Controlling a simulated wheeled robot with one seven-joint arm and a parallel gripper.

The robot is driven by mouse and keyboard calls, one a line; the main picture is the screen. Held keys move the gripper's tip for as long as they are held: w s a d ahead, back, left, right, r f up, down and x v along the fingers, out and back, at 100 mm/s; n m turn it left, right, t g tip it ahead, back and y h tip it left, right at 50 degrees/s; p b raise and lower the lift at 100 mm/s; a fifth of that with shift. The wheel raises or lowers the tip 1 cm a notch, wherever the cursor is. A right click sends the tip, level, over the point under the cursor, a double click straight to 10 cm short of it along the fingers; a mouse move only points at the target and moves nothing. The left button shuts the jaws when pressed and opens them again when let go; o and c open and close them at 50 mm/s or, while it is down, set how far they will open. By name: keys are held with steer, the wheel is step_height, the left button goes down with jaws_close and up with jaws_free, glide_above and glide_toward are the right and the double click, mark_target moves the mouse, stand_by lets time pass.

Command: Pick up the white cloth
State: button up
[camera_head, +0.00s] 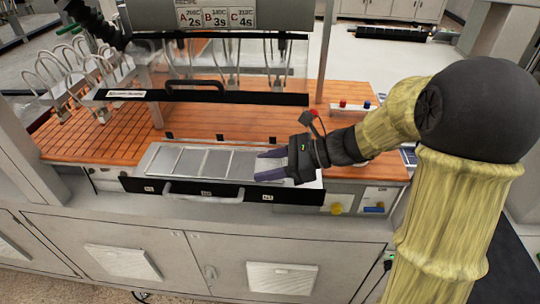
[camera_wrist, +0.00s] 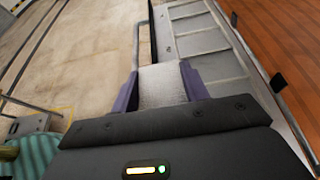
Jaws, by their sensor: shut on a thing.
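The white cloth (camera_wrist: 163,84) is a small pale, rough-textured sheet between the two purple fingers of my gripper (camera_wrist: 160,88) in the wrist view. The fingers stand on either side of it, and my gripper is shut on it. In the head view my gripper (camera_head: 268,165) is over the right part of an open, shallow drawer (camera_head: 133,185), with a pale patch of cloth between its fingers. I cannot tell whether the cloth still touches the drawer.
The drawer has grey compartments (camera_wrist: 199,43), a black front and a curved handle (camera_head: 203,198). Behind it is an orange worktop (camera_head: 240,122) under a raised clear guard with a black bar (camera_head: 205,97). Cabinets (camera_head: 120,235) stand below.

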steer(key=s+b, duration=0.1)
steer(key=s, duration=0.8)
steer(key=shift+b, duration=0.4)
steer(key=shift+w+a, duration=0.1)
steer(key=shift+a, duration=0.05)
